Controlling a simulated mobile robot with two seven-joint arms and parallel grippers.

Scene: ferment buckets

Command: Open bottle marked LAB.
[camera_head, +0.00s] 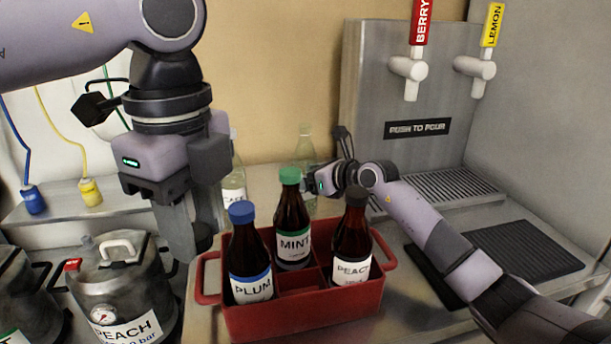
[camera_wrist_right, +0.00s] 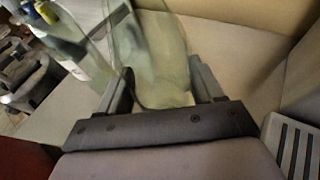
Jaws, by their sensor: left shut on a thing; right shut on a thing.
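No label reading LAB shows in either view. My right gripper (camera_head: 314,182) is behind the red crate, shut on a clear, greenish glass bottle (camera_head: 305,140). In the right wrist view this bottle (camera_wrist_right: 160,60) stands between the two fingers (camera_wrist_right: 165,90); I see no label on it. Another clear bottle (camera_head: 234,182) with a pale label stands left of it, partly hidden by my left gripper; its label is not clearly readable. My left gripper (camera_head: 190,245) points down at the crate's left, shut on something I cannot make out.
A red crate (camera_head: 305,318) holds dark bottles marked PLUM (camera_head: 250,262), MINT (camera_head: 292,225) and PEACH (camera_head: 352,245). Metal kegs (camera_head: 120,275) stand at left. A steel dispenser (camera_head: 400,150) with BERRY (camera_head: 421,22) and LEMON (camera_head: 492,25) taps stands behind my right arm.

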